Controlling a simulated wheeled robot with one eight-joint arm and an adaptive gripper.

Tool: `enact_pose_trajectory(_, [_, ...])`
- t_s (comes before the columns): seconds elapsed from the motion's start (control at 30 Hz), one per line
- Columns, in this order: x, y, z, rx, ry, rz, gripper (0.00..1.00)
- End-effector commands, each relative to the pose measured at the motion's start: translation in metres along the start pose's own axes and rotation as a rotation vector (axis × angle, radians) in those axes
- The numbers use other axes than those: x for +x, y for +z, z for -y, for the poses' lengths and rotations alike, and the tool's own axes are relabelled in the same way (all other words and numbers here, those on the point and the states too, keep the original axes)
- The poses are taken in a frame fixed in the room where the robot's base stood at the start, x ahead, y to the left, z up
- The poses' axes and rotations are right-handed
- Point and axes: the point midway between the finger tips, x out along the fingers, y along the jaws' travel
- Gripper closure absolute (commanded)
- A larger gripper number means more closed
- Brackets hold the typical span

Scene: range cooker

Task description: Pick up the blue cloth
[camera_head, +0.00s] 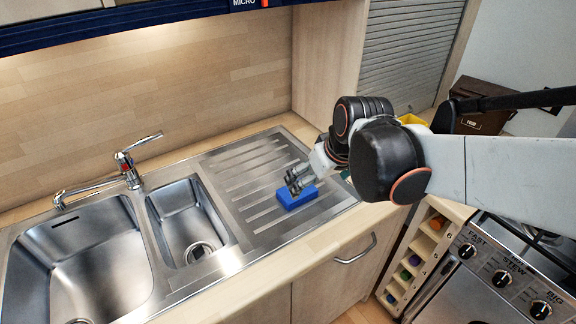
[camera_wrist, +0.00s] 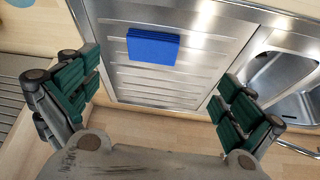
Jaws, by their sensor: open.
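The blue cloth (camera_head: 297,197) is a small, flat-sided blue block lying on the ribbed steel drainboard. It also shows in the wrist view (camera_wrist: 153,47), above the middle of the picture. My gripper (camera_head: 297,181) appears over the cloth in the head view and partly overlaps it. In the wrist view my gripper (camera_wrist: 160,92) is open, its green-padded fingers wide apart. The cloth lies beyond the fingertips, with nothing between the pads. I cannot tell the exact height of the gripper above the cloth.
The drainboard (camera_head: 245,165) is otherwise bare. Two sink bowls (camera_head: 85,262) and a tap (camera_head: 127,172) lie to its left. A range cooker (camera_head: 500,275) and a small rack with several round items (camera_head: 415,260) stand at the right. A wooden panel rises behind the counter.

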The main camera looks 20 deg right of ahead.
Motion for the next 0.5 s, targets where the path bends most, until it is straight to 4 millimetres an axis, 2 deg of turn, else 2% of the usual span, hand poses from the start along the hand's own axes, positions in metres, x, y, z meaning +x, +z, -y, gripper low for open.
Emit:
enact_pose_trajectory(0.03, [-0.001,-0.015,-0.005,-0.014,-0.010,0.011,0.00])
enact_pose_trajectory(0.2, [0.017,-0.038,-0.015,-0.065,-0.043,0.046,0.00])
enact_pose_trajectory(0.5, [0.039,-0.049,-0.021,-0.105,-0.071,0.069,0.00])
